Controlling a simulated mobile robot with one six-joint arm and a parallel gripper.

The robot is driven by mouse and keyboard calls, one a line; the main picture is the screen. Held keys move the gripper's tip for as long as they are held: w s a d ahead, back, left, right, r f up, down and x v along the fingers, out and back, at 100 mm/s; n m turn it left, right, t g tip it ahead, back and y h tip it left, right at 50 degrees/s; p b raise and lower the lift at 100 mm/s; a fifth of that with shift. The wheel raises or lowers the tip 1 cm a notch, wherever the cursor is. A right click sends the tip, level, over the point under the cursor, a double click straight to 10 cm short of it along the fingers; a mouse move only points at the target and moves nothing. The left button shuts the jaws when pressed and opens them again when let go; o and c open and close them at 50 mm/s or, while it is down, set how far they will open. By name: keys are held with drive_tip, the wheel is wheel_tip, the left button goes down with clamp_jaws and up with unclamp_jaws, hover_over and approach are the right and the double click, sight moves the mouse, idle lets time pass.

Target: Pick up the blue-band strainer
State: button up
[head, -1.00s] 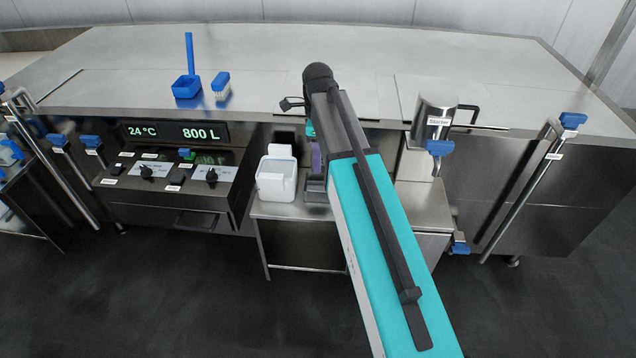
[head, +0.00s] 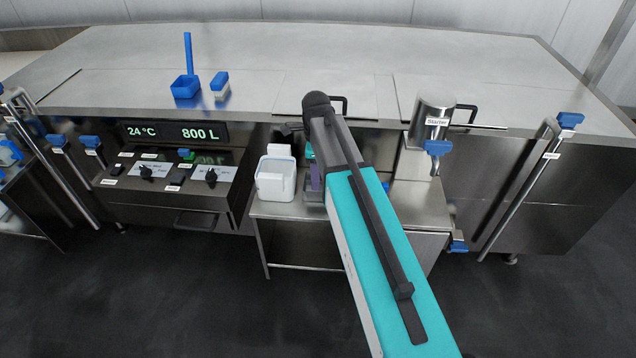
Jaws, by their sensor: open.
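I cannot make out the blue-band strainer for certain. A small blue patch (head: 385,186) shows on the low steel bench (head: 417,207), just right of my arm; it is too small to tell what it belongs to. My arm reaches over the bench and bends down in front of the counter. Its teal link covers much of the bench top.
A white open container (head: 276,181) stands on the bench left of my arm. A steel cylinder labelled Starter (head: 433,117) is at the counter's front edge. The control panel (head: 170,168) is at left.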

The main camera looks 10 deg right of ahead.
drive_tip(key=shift+f, duration=0.75)
drive_tip(key=shift+f+p, duration=0.85)
drive_tip(key=shift+f, duration=1.75)
clamp_jaws()
drive_tip(key=shift+r, duration=0.15)
drive_tip(key=shift+r+b, duration=0.95)
drive_tip(key=shift+r, duration=3.95)
drive_tip(key=shift+r, duration=0.1)
